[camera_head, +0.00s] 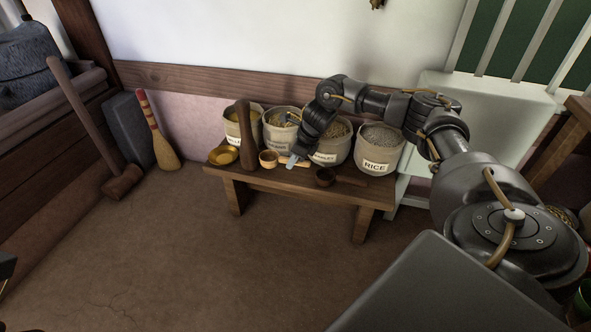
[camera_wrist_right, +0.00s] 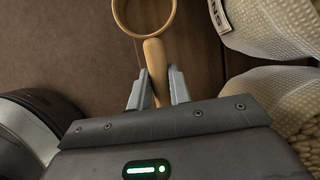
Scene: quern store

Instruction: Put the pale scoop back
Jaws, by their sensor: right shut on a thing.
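The pale scoop (camera_head: 268,159) is a round, light-wood cup with a straight handle, at the front of the low bench (camera_head: 222,173). My right gripper (camera_head: 293,161) is shut on its handle; the cup points left in the head view. In the right wrist view the scoop's handle (camera_wrist_right: 155,62) lies between the two fingers of the gripper (camera_wrist_right: 157,85), and its cup is cut off by the top edge. I cannot tell whether the scoop touches the bench. My left gripper does not show.
Several open grain sacks stand along the bench's back, among them the rice sack (camera_head: 379,150). A yellow scoop (camera_head: 223,155) lies left and a dark scoop (camera_head: 326,177) right of the pale one. A tall wooden pestle (camera_head: 245,133) stands close by. The floor in front is clear.

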